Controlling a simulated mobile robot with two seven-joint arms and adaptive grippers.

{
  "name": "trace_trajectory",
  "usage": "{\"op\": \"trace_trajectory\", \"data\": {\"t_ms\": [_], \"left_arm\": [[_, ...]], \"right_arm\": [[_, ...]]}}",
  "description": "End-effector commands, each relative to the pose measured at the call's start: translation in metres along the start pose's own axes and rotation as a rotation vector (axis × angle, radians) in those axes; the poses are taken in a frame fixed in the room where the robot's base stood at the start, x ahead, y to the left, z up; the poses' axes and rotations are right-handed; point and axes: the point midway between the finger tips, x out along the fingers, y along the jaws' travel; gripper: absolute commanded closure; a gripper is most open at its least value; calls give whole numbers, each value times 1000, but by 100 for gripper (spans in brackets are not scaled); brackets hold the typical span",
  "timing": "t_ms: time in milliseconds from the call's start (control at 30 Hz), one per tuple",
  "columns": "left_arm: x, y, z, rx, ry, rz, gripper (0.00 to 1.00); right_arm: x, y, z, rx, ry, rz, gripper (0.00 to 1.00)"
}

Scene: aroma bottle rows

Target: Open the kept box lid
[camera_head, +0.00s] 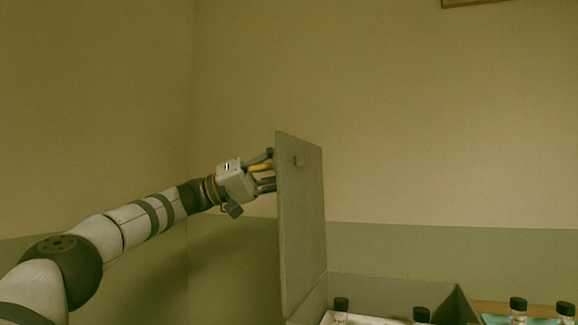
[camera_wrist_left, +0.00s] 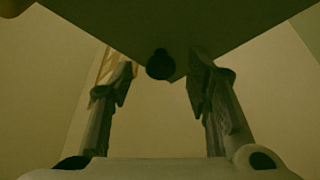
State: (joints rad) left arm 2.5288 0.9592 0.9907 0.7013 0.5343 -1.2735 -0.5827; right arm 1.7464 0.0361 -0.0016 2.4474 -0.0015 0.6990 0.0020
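The grey box lid (camera_head: 302,220) stands about upright along the left side of the grey box (camera_head: 390,293), well open. A small tab (camera_head: 299,161) is near the lid's top. My left gripper (camera_head: 272,170) is at the lid's upper left edge, on its left side. In the left wrist view, the fingers (camera_wrist_left: 160,95) are spread apart, with a dark round knob (camera_wrist_left: 160,65) at the lid's corner between their tips. The fingers do not appear closed on it; contact is unclear. My right gripper is not in view.
Black-capped bottles (camera_head: 341,304) and (camera_head: 421,314) stand in the box, which is cut off by the lower picture edge. To its right are more black-capped bottles (camera_head: 518,304) by a wooden edge (camera_head: 490,307). A plain wall is behind; the air above the box is clear.

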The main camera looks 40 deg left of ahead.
Motion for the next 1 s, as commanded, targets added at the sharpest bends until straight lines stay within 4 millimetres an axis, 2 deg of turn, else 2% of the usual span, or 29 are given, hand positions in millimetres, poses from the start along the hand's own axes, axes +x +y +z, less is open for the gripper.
{"op": "trace_trajectory", "data": {"t_ms": [267,367,600,700,833,1000], "left_arm": [[-6,-1,0,-1,-1,-1,55],[-25,-1,0,0,1,-2,55],[-91,-1,0,0,2,-4,55],[-107,-2,0,-1,1,-2,55],[-118,-1,0,0,-1,-1,55],[-120,0,1,0,-2,0,55]], "right_arm": [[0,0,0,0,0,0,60],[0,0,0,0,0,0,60],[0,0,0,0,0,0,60],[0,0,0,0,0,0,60],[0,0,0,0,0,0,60],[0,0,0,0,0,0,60]]}}
